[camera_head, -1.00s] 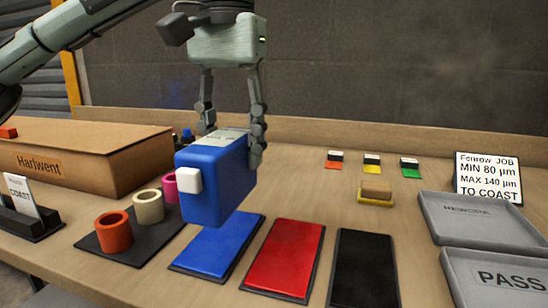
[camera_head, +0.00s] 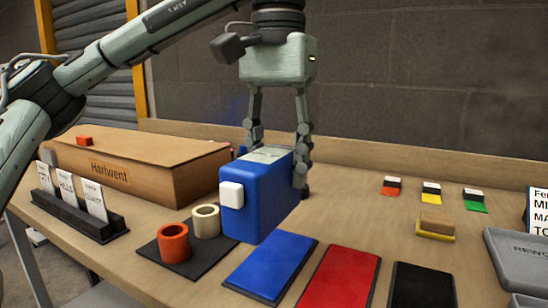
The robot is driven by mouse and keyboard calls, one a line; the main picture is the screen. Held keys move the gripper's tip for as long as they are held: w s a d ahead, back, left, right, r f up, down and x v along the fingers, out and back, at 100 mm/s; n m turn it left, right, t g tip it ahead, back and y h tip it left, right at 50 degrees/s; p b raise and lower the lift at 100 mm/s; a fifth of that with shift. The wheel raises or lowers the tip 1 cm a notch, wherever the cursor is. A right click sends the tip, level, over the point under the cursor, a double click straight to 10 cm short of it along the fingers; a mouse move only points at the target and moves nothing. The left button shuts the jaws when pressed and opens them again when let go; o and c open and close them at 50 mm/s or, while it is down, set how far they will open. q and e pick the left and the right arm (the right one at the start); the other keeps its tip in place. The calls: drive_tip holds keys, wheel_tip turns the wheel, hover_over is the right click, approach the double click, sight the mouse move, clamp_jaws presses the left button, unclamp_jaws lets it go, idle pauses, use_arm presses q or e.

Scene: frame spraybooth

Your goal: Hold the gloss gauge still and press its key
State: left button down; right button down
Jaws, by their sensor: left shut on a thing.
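The gloss gauge, a blue box (camera_head: 262,205) with a white square key (camera_head: 231,195) on its left-facing end, hangs in my left gripper (camera_head: 275,165). The left gripper is shut on it from above, with a finger on each side of its upper part. The gauge is held above the bench, over the area behind the blue panel (camera_head: 270,268). Nothing touches the key. My right gripper is not in view.
A red panel (camera_head: 340,278) and a black panel (camera_head: 422,287) lie right of the blue one. Coloured rolls (camera_head: 174,243) stand on a dark mat at left. A cardboard box (camera_head: 140,175), card rack (camera_head: 80,215) and grey tray (camera_head: 515,262) stand around.

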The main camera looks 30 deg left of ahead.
use_arm(q)
drive_tip(key=shift+w+d+f+b, duration=0.4)
drive_tip(key=shift+w+d+f, duration=0.55)
drive_tip(key=shift+d+f, duration=0.65)
drive_tip(key=shift+w+d+f+b, duration=0.4)
drive_tip(key=shift+w+d+f, duration=0.55)
drive_tip(key=shift+d+f, duration=0.7)
drive_tip(key=shift+w+d+f+b, duration=0.4)
drive_tip(key=shift+w+d+f, duration=0.55)
drive_tip(key=shift+d+f, duration=0.65)
drive_tip(key=shift+a+f, duration=0.1)
drive_tip(key=shift+a, duration=0.05)
drive_tip(key=shift+f, duration=0.4)
idle(1.6)
